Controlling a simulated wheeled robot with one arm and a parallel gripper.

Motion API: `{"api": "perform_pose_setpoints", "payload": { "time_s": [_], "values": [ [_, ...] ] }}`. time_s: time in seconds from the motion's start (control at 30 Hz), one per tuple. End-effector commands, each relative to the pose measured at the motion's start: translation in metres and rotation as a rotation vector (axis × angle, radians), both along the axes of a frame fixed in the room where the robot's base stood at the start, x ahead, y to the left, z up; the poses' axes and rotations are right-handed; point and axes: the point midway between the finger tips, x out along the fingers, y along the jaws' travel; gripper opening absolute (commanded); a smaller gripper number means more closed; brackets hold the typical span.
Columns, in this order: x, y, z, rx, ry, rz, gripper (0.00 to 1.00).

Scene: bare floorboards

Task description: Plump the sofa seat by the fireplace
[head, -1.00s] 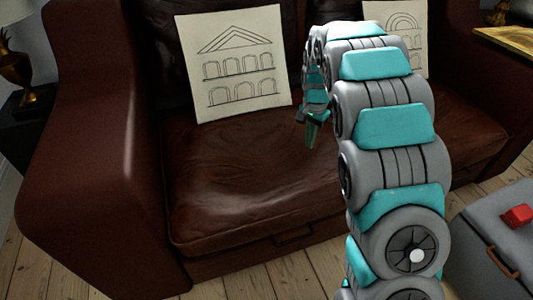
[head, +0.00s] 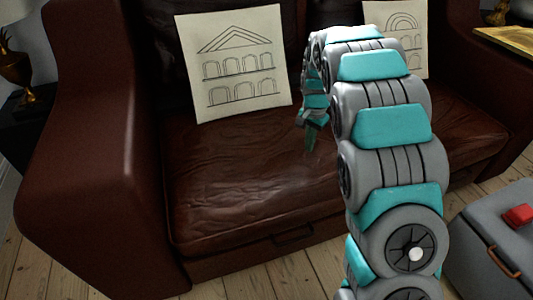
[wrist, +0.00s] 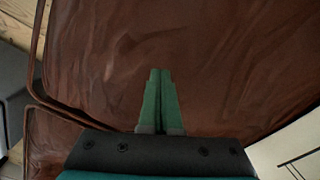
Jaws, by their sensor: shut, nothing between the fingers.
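The brown leather sofa seat (head: 235,190) fills the middle of the head view, its surface creased with wrinkles. It also fills most of the wrist view (wrist: 230,65). My gripper (head: 311,146) points down at the seat, right of the left pillow. In the wrist view its two green fingers (wrist: 160,72) are together with nothing between them. The tips are at or close to the leather; I cannot tell whether they touch. My arm hides part of the seat's right side. No fireplace shows.
A white pillow with a building drawing (head: 238,65) leans on the backrest; a second pillow (head: 408,32) stands behind my arm. The sofa's thick left armrest (head: 85,170) rises beside the seat. A grey box with a red piece (head: 500,240) stands on the floor at right.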

Motion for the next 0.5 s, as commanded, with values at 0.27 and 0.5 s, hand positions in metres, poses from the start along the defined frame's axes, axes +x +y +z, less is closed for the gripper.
{"api": "perform_pose_setpoints", "payload": {
  "time_s": [0.27, 0.5],
  "values": [
    [0.001, 0.0, 0.003, 0.0, -0.001, 0.0, 0.0],
    [0.002, 0.0, 0.029, 0.0, -0.005, 0.0, 0.0]
  ]
}}
